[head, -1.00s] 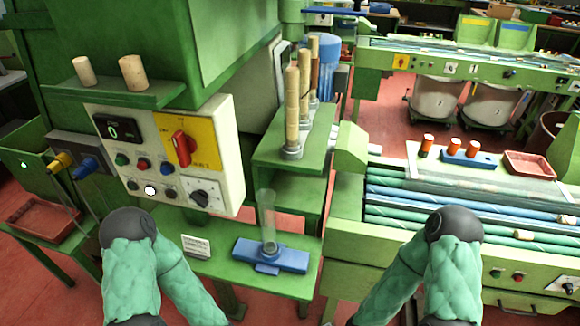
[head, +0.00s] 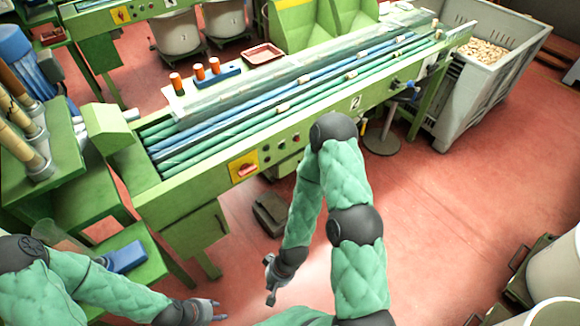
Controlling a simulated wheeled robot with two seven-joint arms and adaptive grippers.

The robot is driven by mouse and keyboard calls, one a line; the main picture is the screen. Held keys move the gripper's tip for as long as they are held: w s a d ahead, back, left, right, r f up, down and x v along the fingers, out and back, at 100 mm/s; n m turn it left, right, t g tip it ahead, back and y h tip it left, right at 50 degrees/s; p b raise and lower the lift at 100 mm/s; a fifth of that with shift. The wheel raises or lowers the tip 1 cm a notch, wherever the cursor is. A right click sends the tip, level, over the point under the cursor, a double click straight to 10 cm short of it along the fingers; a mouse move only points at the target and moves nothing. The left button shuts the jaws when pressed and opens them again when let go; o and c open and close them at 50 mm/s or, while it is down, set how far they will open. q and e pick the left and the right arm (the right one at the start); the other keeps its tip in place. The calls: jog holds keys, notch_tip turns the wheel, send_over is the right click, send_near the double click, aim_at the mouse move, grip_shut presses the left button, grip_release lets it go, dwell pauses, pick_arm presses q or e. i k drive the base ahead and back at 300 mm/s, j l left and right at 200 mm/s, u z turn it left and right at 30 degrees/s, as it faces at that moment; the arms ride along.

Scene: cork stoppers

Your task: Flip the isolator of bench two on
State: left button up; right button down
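Bench two is the long green bench (head: 200,186) with a plate marked 2 (head: 355,102) on its front. Its isolator (head: 243,168) is a yellow plate with a red handle, low on the bench front left of the small buttons. The handle looks roughly level with the slanted bench edge. My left gripper (head: 217,311) is at the bottom of the head view, below and well apart from the isolator, with its fingers spread and empty. My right gripper (head: 271,292) hangs below and slightly right of the isolator, apart from it; its fingers are too small to tell open from shut.
Green and blue tubes run along the bench top, with a red tray (head: 263,53) and orange-capped stoppers behind. A dark pedal-like box (head: 271,213) sits on the floor before the bench. A stool (head: 381,139) and grey cork bin (head: 480,80) stand right. Red floor is open in front.

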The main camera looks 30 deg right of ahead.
aim_at(247, 170)
jog(key=i+j+z, duration=0.2)
jog(key=z, duration=0.5)
